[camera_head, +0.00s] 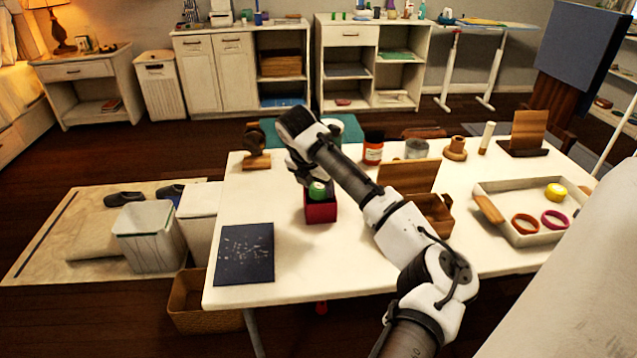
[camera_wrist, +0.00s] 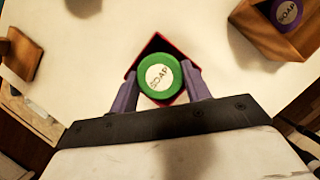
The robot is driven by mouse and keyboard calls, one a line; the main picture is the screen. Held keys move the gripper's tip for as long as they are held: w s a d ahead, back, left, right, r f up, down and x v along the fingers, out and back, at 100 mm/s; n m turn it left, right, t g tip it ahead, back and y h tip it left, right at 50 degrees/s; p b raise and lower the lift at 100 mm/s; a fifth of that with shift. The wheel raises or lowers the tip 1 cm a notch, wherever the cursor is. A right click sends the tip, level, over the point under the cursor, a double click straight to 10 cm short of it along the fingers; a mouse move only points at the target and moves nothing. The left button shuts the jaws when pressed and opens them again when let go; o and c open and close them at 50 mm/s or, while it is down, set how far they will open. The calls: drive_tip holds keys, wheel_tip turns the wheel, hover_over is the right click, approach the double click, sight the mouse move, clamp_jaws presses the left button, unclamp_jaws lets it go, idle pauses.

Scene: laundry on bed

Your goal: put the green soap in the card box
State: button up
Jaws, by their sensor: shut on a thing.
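The green soap (camera_head: 318,190) is a round disc; in the wrist view its label reads SOAP (camera_wrist: 160,77). My gripper (camera_head: 314,182) is shut on it, with a purple finger on either side in the wrist view (camera_wrist: 162,86). A small open red box (camera_head: 321,212), which may be the card box, stands on the white table directly below the soap. In the wrist view the soap covers most of the box's opening, and the red rim (camera_wrist: 134,71) shows around it. I cannot tell whether the soap is above the rim or partly inside.
A wooden box (camera_head: 434,217) stands to the right; in the wrist view a purple soap (camera_wrist: 287,13) lies in it. A dark blue book (camera_head: 245,254) lies at the front left. A white tray (camera_head: 540,238) with rings is at the right. Jars stand behind my arm.

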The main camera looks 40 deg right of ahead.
drive_tip(key=shift+f, duration=0.35)
drive_tip(key=o, duration=1)
